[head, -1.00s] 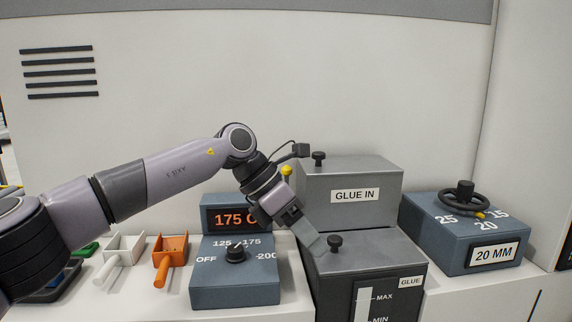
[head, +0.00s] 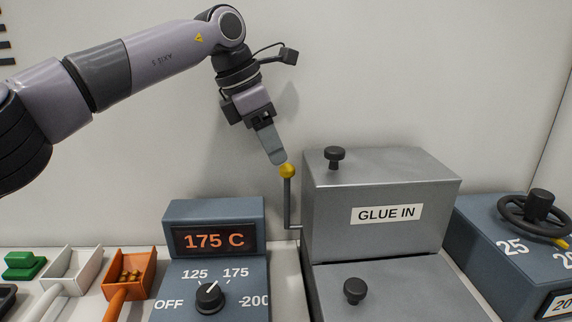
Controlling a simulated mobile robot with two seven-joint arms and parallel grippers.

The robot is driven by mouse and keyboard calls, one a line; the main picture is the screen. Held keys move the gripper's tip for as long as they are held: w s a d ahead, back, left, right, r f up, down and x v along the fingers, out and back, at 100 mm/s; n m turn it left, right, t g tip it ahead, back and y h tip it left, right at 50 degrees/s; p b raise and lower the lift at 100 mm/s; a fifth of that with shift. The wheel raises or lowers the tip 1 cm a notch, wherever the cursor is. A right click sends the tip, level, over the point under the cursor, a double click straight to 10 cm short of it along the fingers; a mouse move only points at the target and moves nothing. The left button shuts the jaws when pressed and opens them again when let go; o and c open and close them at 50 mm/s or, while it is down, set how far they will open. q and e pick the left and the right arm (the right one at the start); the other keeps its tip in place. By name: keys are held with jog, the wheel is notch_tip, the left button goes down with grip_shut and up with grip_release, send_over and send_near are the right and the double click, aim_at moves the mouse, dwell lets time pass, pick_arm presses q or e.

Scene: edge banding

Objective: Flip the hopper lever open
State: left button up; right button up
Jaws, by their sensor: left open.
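The hopper (head: 375,235) is a grey metal box labelled GLUE IN, with a black knob on its lid. Its lever (head: 287,200) is a thin grey rod on the left side, standing upright with a yellow ball (head: 287,171) at the top. My left gripper (head: 276,158) comes down from the upper left, with its fingertips just above and left of the yellow ball. It is open and holds nothing. The fingers overlap in this view, and I cannot tell whether they touch the ball. My right gripper is not in view.
Left of the hopper stands a blue heater box (head: 215,215) reading 175 C with a dial. An orange scoop (head: 128,275) with pellets, a white scoop (head: 72,270) and a green piece (head: 24,265) lie further left. A blue handwheel box (head: 500,235) stands right. The wall is behind.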

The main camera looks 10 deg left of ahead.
aim_at(282, 167)
pick_arm(q)
jog(key=x, duration=0.6)
jog(key=shift+s+d+f+p, duration=0.15)
jog(key=shift+f+p, duration=0.1)
jog(key=shift+p, duration=0.15)
grip_shut()
